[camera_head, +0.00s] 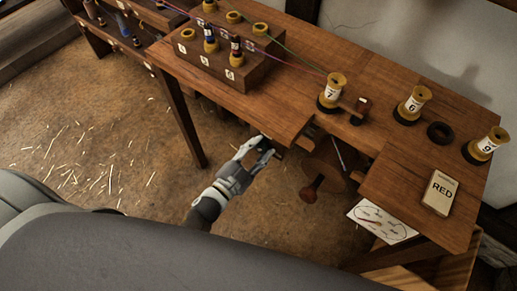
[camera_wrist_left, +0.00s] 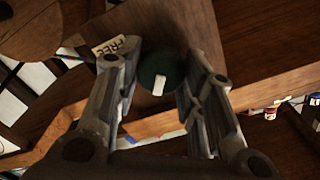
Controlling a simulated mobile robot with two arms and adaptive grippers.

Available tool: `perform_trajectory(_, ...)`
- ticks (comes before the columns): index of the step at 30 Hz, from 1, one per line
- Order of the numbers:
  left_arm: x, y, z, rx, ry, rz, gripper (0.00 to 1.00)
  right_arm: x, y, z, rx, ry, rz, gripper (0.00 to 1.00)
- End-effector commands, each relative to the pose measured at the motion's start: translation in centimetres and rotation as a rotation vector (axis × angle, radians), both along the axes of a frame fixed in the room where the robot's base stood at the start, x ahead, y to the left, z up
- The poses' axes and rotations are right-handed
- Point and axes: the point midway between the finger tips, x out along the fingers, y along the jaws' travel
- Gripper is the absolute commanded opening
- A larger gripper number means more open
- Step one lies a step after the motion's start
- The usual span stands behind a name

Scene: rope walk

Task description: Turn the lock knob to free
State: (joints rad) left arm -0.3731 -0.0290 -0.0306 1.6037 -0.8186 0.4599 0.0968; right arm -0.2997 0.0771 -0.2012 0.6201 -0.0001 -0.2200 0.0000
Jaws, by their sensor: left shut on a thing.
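The lock knob (camera_wrist_left: 162,66) is a dark green disc with a white mark in the left wrist view. The mark lies toward the disc's lower side in that picture. A label reading FREE (camera_wrist_left: 116,46) is on the wood to the knob's upper left, and the mark does not point at it. My left gripper (camera_head: 267,148) is at the table's front edge in the head view, its fingers shut on the knob from both sides. The knob itself is hard to make out there. My right gripper is not in view.
The wooden table (camera_head: 310,92) carries a block of bobbins (camera_head: 225,65) and yellow spools, one marked 7 (camera_head: 332,90). A RED card (camera_head: 440,193) lies at the right. The straw-strewn floor (camera_head: 100,150) is open at left.

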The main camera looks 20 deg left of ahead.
Motion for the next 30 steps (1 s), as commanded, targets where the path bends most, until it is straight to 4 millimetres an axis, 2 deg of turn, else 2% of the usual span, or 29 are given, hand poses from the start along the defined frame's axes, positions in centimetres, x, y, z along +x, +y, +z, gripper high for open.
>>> perform_trajectory(30, -0.1, -0.2, -0.6, 0.901, -0.326, -0.001, 0.12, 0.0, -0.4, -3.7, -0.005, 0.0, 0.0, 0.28)
